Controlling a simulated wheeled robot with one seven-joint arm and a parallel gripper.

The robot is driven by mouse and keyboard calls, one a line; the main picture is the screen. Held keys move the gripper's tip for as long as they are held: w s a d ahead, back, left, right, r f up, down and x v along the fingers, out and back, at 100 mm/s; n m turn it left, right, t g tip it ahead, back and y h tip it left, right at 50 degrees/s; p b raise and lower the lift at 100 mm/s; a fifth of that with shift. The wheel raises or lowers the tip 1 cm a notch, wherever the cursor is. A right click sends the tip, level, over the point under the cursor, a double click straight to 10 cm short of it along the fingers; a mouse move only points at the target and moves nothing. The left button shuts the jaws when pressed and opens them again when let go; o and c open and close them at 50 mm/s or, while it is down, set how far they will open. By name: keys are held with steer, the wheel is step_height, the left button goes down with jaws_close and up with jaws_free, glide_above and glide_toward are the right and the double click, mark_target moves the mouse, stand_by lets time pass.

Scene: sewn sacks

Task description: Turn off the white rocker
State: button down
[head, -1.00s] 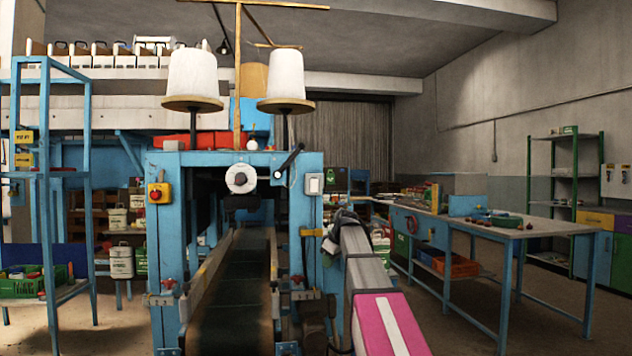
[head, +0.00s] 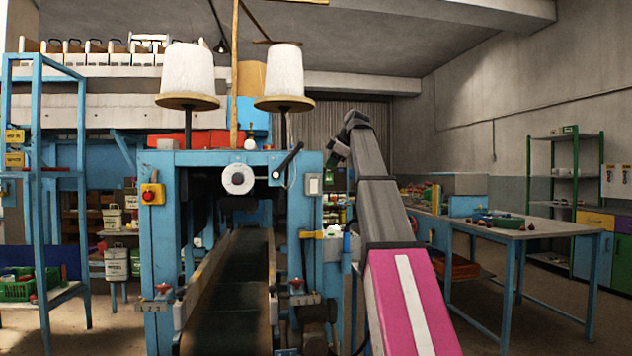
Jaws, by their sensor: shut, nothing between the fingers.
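The white rocker (head: 314,184) is a small upright white switch plate on the right post of the blue sewing machine frame (head: 165,240). Its on or off position is too small to tell. My gripper (head: 334,158) is at the end of my raised grey and pink arm, above and to the right of the rocker. It looks small and dark, shut and empty, and apart from the rocker in the picture. Nothing covers the rocker.
A red button on a yellow box (head: 152,194) is on the left post. A yellow lever (head: 312,234) sticks out below the rocker. Thread cones (head: 284,75) stand on top. A conveyor belt (head: 235,290) runs through the frame. A workbench (head: 530,229) stands at right.

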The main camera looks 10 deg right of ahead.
mark_target(314, 186)
steer(key=shift+r, duration=0.7)
steer(key=x, duration=0.3)
steer(key=w+x, duration=0.1)
steer(key=x, duration=0.3)
steer(key=w+r+x, duration=0.1)
steer(key=x, duration=0.3)
steer(key=shift+w+d+r, duration=0.1)
steer(key=shift+d, duration=0.15)
steer(key=shift+w, duration=0.65)
